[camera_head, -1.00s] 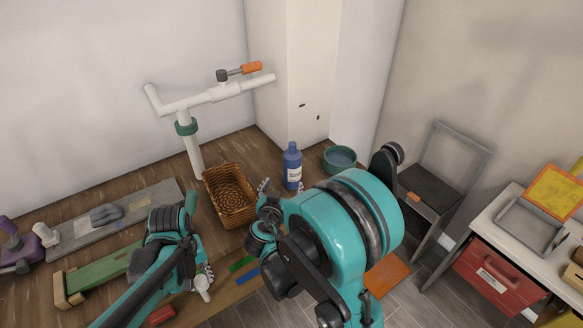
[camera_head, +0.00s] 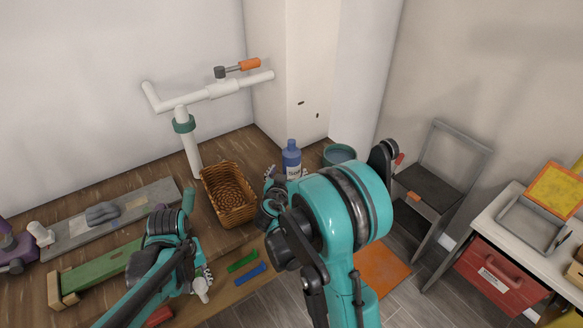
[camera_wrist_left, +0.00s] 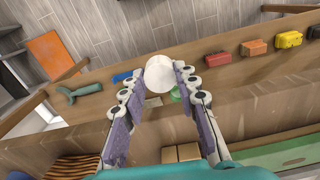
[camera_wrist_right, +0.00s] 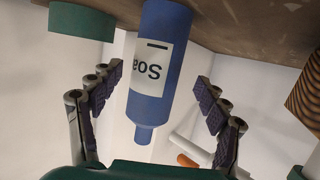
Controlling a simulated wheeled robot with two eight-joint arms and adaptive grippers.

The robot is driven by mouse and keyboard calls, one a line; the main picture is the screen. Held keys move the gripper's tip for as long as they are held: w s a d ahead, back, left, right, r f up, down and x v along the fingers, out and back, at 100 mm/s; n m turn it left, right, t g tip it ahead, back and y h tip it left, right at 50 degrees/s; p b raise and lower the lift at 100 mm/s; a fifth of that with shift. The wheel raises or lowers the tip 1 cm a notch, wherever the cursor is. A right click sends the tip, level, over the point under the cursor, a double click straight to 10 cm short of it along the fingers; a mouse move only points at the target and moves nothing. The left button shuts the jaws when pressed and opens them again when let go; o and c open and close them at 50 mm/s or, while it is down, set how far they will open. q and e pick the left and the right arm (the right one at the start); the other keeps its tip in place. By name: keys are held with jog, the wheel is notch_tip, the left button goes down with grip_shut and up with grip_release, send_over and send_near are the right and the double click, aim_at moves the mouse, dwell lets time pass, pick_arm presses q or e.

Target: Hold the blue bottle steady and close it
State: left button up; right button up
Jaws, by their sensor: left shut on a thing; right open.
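The blue bottle (camera_head: 291,159) with a white label stands upright on the workbench, beside the green bowl. In the right wrist view the bottle (camera_wrist_right: 158,75) appears upside down, with a narrow blue neck and no separate cap on it. My right gripper (camera_head: 285,175) is open; its fingers (camera_wrist_right: 150,100) show on either side of the bottle, apart from it. My left gripper (camera_head: 203,283) is shut on a white rounded piece, probably the cap (camera_wrist_left: 160,73), held near the bench's front edge. The piece's far side is hidden.
A wicker basket (camera_head: 229,194) stands left of the bottle, the green bowl (camera_head: 339,153) right. A white pipe stand (camera_head: 191,150) rises behind. Green and blue pieces lie near the front edge. A wall column (camera_head: 307,70) is close behind the bottle.

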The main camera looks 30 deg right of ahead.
aim_at(292, 156)
pick_arm(q)
jog(key=shift+f+b, duration=0.55)
jog(key=shift+f, duration=0.2)
pick_arm(e)
jog(key=x, duration=0.4)
jog(key=shift+d, duration=0.25)
pick_arm(q)
jog(key=shift+r, duration=0.1)
pick_arm(e)
jog(key=shift+s, duration=0.1)
jog(key=c, duration=1.6)
jog(key=shift+r, duration=0.1)
